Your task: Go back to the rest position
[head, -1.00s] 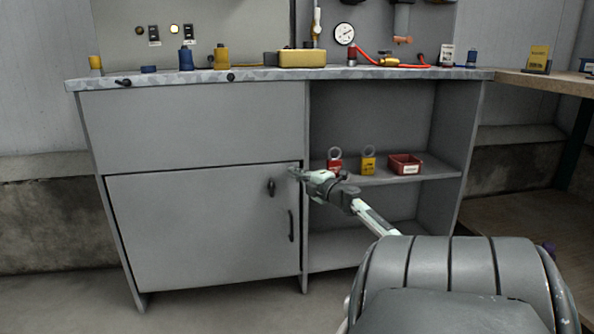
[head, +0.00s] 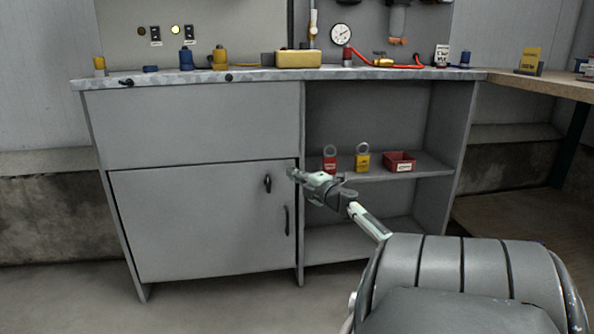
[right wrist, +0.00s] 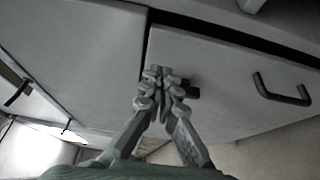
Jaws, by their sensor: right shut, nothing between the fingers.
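My right gripper (head: 296,174) is shut and empty in front of the grey cabinet, by the right edge of its closed lower door (head: 200,222). In the right wrist view my right gripper (right wrist: 164,82) has its fingertips together, with the door's dark knob (right wrist: 190,88) just behind them. From this view I cannot tell whether the fingers touch the knob. The knob (head: 267,183) and the upright dark handle (head: 286,220) show clear of the gripper in the head view. My left gripper is not in view.
The worktop (head: 300,73) carries a yellow box (head: 298,59), blue and yellow bottles and a red hose. The open shelf (head: 400,174) to the right holds a red padlock (head: 329,162), a yellow padlock (head: 362,161) and a red bin (head: 399,162). A wooden bench (head: 540,84) stands at right.

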